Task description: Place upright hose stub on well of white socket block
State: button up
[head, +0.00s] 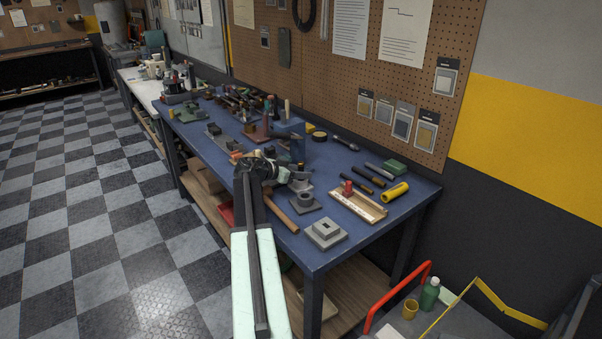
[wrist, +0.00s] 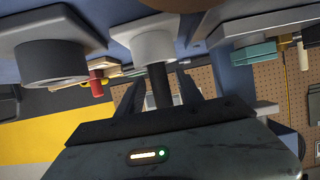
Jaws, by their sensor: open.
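A light grey-white socket block (wrist: 153,45) with a round collar is at the top middle of the wrist view, which is upside down. In the head view it appears just right of my gripper, as a plate with a round collar (head: 301,186). A dark hose stub (wrist: 159,88) sticks straight out of the collar, apparently seated upright in its well. My gripper (wrist: 160,92) is open, with a finger on each side of the stub; contact cannot be told. In the head view my gripper (head: 282,175) hides the stub.
A darker ring block (head: 305,202) stands close by; a pale square block (head: 326,233) is at the table's front edge. A wooden tray (head: 372,213) holding a red piece (head: 347,187), and a yellow cylinder (head: 395,192), lie right. Tools crowd the blue table (head: 340,160) farther back.

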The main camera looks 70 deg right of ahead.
jog(key=p+v, duration=0.4)
jog(key=v, duration=0.8)
jog(key=shift+r, duration=0.15)
jog(key=w+a+f+n+t+y, duration=0.1)
jog(key=w+a+f+n+t, duration=0.2)
jog(key=w+a, duration=0.5)
jog(key=w+a+f+n+t+y, duration=0.15)
jog(key=w+a+f+n, duration=0.3)
jog(key=a, duration=0.85)
jog(key=w+a+f+n+t+y, duration=0.2)
jog(key=w+a+f+n, duration=0.15)
jog(key=w+a, duration=0.5)
jog(key=a+f+n+y, duration=0.25)
jog(key=a+n, duration=0.45)
jog(key=a, duration=1.3)
jog(key=a+f+n+y, duration=0.1)
jog(key=a+n+y, duration=0.45)
jog(key=a, duration=1.55)
jog(key=shift+n+t+h, duration=0.45)
jog(key=shift+n+h, duration=0.1)
jog(key=r+p, duration=0.2)
jog(key=p, duration=0.1)
jog(key=r+p, duration=0.1)
jog(key=r, duration=0.1)
jog(key=shift+s+d+p, duration=0.25)
jog(key=shift+s+p, duration=0.05)
jog(key=shift+p, duration=0.05)
